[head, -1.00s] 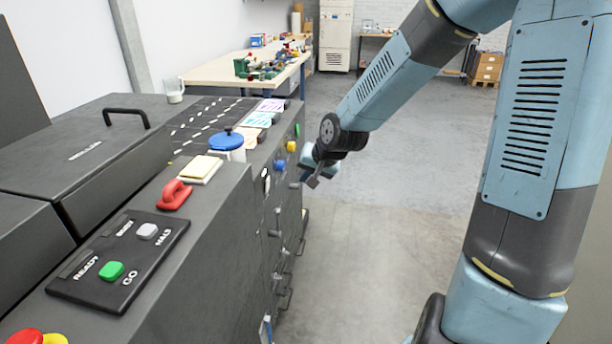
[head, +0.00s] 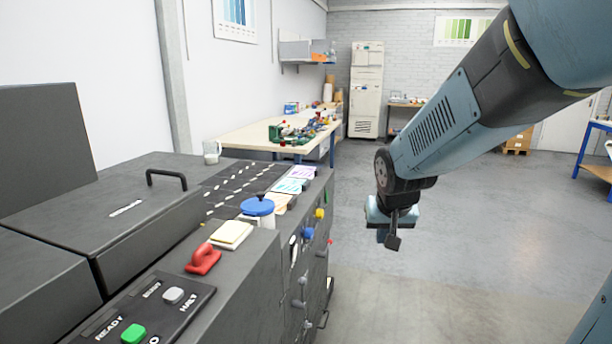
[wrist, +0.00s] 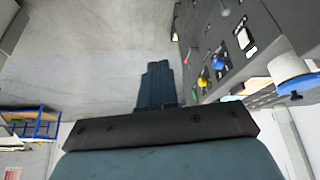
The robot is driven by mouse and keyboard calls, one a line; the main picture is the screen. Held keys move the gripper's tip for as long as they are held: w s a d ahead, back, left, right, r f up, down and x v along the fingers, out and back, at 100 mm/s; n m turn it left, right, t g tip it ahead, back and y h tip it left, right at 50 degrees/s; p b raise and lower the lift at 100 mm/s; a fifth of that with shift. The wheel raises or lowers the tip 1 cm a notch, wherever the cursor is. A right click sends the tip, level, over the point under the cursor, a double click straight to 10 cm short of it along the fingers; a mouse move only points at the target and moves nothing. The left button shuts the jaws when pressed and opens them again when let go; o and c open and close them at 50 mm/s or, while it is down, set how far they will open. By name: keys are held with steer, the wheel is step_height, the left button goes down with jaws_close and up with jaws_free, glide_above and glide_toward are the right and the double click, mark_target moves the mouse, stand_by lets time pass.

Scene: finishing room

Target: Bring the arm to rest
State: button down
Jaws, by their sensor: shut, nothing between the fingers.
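My gripper (head: 391,238) hangs at the end of my arm in the head view, over open floor to the right of the dark machine (head: 250,302). It is shut and empty and points downward, clear of the machine. In the wrist view my gripper (wrist: 157,72) shows as closed dark blue fingers against the grey floor. The machine's front face with its knobs lies to the right in that view.
The machine carries a red handle (head: 203,259), a blue-lidded pot (head: 257,207) and a control panel with a green button (head: 133,333). A workbench (head: 262,136) and a white cabinet (head: 366,90) stand behind. The floor (head: 470,220) right of the machine is free.

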steer(key=s+d+r, duration=0.3)
steer(key=s+r, duration=0.2)
steer(key=s, duration=0.3)
steer(key=s+d+r, duration=0.3)
steer(key=s+r, duration=0.1)
steer(key=s, duration=0.4)
steer(key=shift+s+d+r+n, duration=0.15)
steer(key=shift+d+r+n, duration=0.15)
steer(key=shift+r, duration=0.05)
steer(key=c, duration=1.8)
jaws_free()
